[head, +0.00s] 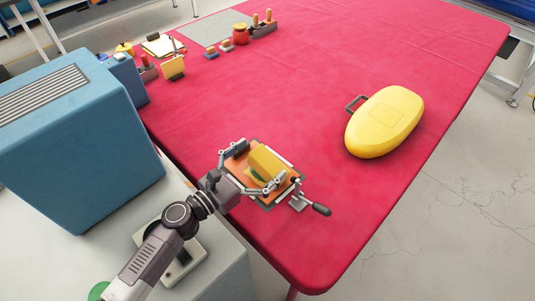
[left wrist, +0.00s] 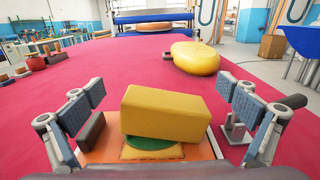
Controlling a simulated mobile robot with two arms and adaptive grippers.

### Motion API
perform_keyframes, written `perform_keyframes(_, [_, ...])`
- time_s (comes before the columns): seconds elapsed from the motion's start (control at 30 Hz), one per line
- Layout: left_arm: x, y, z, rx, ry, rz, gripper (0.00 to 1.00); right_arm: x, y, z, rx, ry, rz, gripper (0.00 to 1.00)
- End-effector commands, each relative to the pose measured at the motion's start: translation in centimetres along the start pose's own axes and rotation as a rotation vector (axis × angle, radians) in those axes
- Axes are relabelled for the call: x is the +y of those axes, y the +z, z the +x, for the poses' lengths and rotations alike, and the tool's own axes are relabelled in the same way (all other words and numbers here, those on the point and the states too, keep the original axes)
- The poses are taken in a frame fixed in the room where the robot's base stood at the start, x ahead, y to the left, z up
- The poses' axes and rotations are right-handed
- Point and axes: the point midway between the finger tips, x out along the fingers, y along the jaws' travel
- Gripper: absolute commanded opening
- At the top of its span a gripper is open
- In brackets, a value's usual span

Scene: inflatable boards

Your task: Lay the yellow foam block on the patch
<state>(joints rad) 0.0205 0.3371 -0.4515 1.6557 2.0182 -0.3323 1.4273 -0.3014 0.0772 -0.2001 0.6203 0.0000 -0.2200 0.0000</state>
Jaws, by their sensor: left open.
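The yellow foam block (head: 266,163) is a long box. In the left wrist view the block (left wrist: 165,115) lies over a green round patch (left wrist: 150,143), slightly askew; only the patch's near part shows. The patch is on a yellow square (left wrist: 137,153) on an orange board (left wrist: 100,152) near the table's front edge. My left gripper (head: 256,169) is open, one finger on each side of the block. In the left wrist view gaps show between the fingers and the block. Whether the block touches the patch all along is hidden. My right gripper is not in view.
A clamp with a black handle (head: 320,209) stands right of the board. A yellow inflatable (head: 385,122) lies on the red table (head: 310,85) farther right. A blue box (head: 75,130) stands left. Small tools and blocks are at the back left. The table's middle is clear.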

Motion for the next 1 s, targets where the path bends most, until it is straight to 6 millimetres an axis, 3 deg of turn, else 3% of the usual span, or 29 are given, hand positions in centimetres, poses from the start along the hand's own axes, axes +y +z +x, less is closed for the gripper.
perform_keyframes(0.2, [-0.1,-0.7,-5.4,0.004,-0.001,-0.002,1.0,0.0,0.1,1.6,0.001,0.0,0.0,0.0])
perform_keyframes(0.4, [-0.1,-0.5,-8.6,0.002,-0.001,-0.001,1.0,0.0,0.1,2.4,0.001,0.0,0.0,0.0])
perform_keyframes(0.6, [-0.1,-0.2,-9.9,0.001,-0.002,-0.001,1.0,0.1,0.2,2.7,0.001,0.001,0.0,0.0])
perform_keyframes(1.0, [-0.1,-0.2,-10.1,0.001,-0.002,-0.001,1.0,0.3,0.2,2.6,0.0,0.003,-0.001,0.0])
